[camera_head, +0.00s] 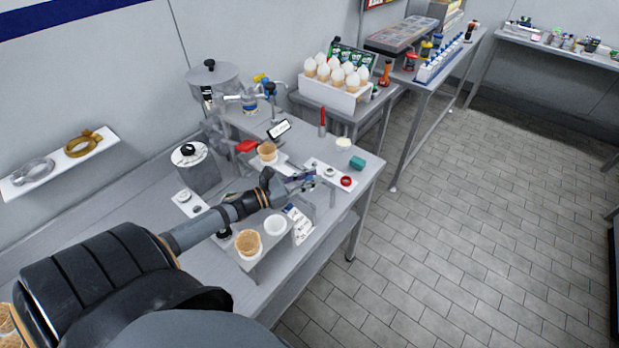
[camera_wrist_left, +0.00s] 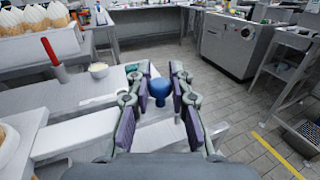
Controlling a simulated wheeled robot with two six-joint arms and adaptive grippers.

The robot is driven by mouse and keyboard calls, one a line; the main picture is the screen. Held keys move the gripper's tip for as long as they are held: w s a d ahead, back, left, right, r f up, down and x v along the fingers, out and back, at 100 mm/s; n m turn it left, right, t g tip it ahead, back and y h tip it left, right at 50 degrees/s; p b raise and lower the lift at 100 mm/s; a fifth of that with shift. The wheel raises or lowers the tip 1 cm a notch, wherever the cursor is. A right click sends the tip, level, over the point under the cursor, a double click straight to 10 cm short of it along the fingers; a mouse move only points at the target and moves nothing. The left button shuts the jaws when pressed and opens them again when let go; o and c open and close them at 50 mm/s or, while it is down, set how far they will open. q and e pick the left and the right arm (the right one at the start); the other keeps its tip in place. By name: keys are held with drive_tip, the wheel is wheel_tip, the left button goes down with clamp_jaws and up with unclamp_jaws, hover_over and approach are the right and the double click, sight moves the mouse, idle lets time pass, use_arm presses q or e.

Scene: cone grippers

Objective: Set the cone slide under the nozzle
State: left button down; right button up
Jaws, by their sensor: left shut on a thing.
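My left gripper (camera_head: 302,182) is over the front right part of the work table. In the left wrist view its fingers (camera_wrist_left: 160,100) are closed about a blue knob (camera_wrist_left: 160,88). A pale plate lies below the knob; I cannot tell how the two join. A waffle cone (camera_head: 267,152) stands upright on the pale cone slide (camera_head: 255,168), just behind and left of the gripper. The machine with a hopper (camera_head: 212,78) and metal pipework (camera_head: 248,101) stands behind. Its nozzle outlet is too small to make out. My right gripper is out of view.
A holder (camera_head: 262,262) with a cone (camera_head: 248,243) and a white cup (camera_head: 275,225) is at the front. A crate of topped cones (camera_head: 335,94) and a red upright handle (camera_head: 323,117) stand behind.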

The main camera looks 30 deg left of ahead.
use_arm(q)
drive_tip(key=shift+a, duration=0.1)
drive_tip(key=a, duration=0.3)
drive_tip(key=shift+w+a+p, duration=0.2)
drive_tip(key=shift+a+p, duration=0.2)
drive_tip(key=shift+w+a+f, duration=0.1)
drive_tip(key=shift+a, duration=0.3)
drive_tip(key=shift+d, duration=0.15)
drive_tip(key=c, duration=1.7)
unclamp_jaws()
drive_tip(key=o, duration=0.5)
drive_tip(key=shift+s+a, duration=0.25)
drive_tip(key=shift+a, duration=0.15)
drive_tip(key=shift+d, duration=0.15)
drive_tip(key=v, duration=1.2)
